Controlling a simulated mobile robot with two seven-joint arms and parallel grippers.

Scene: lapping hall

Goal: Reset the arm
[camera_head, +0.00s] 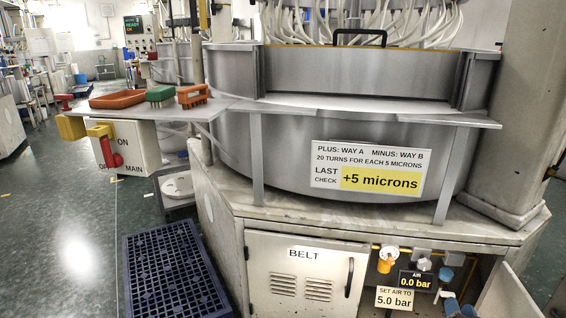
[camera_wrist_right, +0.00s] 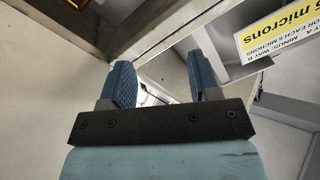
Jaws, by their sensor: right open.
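My right gripper (camera_wrist_right: 160,72) shows in the right wrist view with its two blue fingers apart and nothing between them. I cannot make it out clearly in the head view. A sign reading "+5 microns" (camera_wrist_right: 280,30) shows upside down at the upper right of the wrist view. In the head view this sign (camera_head: 370,170) is upright on the front of the round steel machine (camera_head: 300,160). My left gripper is in neither view.
A grey shelf (camera_head: 250,104) juts out around the machine, with an orange tray (camera_head: 117,99), a green brush (camera_head: 160,94) and an orange brush (camera_head: 193,96) at its left end. A blue crate (camera_head: 170,270) lies on the floor. An open bay with an air gauge (camera_head: 415,281) is at lower right.

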